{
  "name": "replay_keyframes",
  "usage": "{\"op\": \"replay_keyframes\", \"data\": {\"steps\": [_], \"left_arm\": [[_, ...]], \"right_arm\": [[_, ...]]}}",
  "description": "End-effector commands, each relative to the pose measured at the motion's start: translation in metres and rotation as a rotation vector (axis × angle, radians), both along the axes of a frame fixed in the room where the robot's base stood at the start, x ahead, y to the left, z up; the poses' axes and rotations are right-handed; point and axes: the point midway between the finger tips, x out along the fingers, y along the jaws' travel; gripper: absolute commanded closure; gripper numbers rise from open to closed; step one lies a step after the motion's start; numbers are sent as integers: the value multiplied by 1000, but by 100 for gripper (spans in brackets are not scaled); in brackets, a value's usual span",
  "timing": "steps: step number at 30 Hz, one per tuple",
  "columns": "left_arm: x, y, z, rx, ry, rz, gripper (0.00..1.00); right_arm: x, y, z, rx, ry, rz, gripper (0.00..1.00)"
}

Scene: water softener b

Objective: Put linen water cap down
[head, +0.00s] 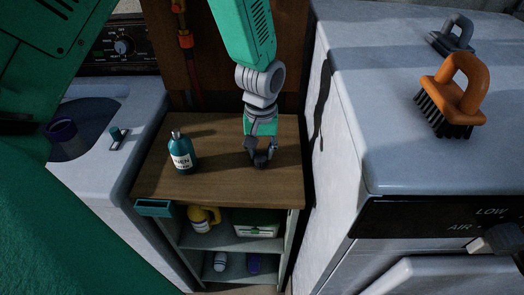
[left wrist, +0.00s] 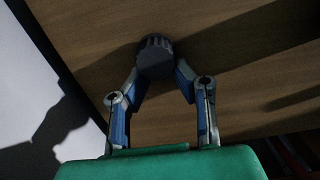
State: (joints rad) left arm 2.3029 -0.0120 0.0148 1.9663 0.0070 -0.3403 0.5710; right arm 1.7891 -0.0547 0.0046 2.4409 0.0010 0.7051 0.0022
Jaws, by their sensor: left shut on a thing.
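My left gripper (head: 260,158) points down over the right part of the wooden cabinet top (head: 215,182). It is shut on the linen water cap, a small dark ribbed cap (left wrist: 155,58), which shows between the fingertips in the left wrist view. The cap is at or just above the wood; I cannot tell if it touches. The teal linen water bottle (head: 181,154), with a white label, stands upright to the left of the gripper. My right gripper is not in view.
A washer with an open lid well (head: 75,140) stands at the left. A white machine (head: 430,170) at the right bears an orange-handled brush (head: 456,98) and a grey brush (head: 452,34). Shelves below hold a yellow bottle (head: 203,218). The wood between bottle and gripper is clear.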

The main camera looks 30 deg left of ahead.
Motion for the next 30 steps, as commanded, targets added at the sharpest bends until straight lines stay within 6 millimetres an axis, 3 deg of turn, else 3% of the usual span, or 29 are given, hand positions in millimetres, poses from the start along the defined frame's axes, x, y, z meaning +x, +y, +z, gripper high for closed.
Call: {"op": "replay_keyframes", "data": {"steps": [10,11,12,23,30], "left_arm": [[0,0,-6,0,-2,0,100],[0,0,-6,0,-2,0,72],[0,0,-6,0,-2,0,58],[1,0,-3,-1,-3,-1,58],[2,0,34,-1,-9,0,58]], "right_arm": [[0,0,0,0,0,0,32],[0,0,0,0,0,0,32],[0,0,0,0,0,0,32],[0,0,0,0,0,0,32],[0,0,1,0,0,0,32]]}}
